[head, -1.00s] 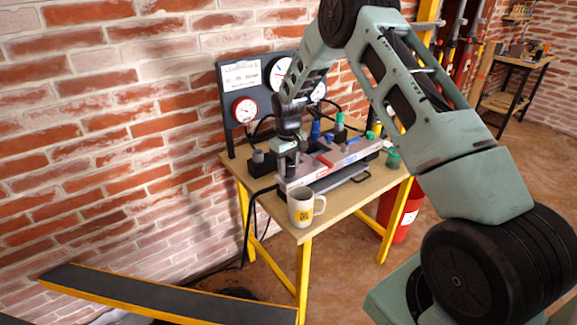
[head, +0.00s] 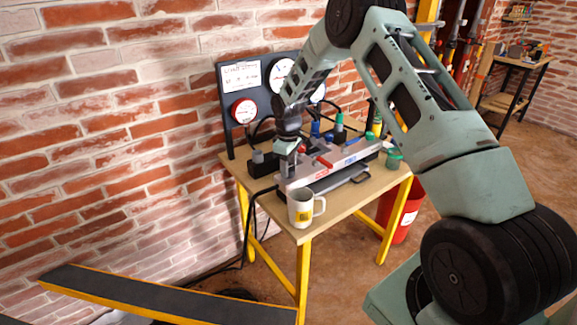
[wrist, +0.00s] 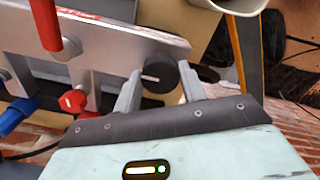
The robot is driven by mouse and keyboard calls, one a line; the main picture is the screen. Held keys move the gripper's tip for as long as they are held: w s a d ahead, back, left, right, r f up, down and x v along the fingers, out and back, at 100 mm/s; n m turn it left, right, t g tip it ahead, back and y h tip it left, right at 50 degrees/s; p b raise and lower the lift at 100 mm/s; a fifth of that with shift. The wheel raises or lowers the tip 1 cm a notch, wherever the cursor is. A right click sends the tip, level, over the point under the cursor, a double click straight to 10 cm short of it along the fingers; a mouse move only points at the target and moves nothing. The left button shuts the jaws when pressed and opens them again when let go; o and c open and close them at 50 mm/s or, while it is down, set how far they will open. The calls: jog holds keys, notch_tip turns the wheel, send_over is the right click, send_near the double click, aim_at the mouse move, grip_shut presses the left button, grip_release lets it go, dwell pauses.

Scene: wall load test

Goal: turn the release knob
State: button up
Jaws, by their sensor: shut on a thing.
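The release knob (wrist: 158,76) is a round black knob with a white line, on the near end of the silver manifold block (wrist: 110,45). In the wrist view my gripper (wrist: 159,80) has one finger on each side of it and is shut on it. In the head view my gripper (head: 287,163) points down at the left end of the silver block (head: 335,165). The knob is hidden there behind the fingers.
A white mug (head: 301,208) stands close by at the table's (head: 345,207) front corner. A red lever (wrist: 52,30) and a red valve handle (wrist: 74,101) rise near the knob. A gauge board (head: 238,125) stands behind. Black hoses run off the table's left side.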

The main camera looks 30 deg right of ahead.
jog(key=o, duration=1)
notch_tip(320, 180, up, 18)
jog(key=shift+a+f+b, duration=0.1)
jog(key=shift+f+b, duration=0.15)
jog(key=shift+b, duration=0.85)
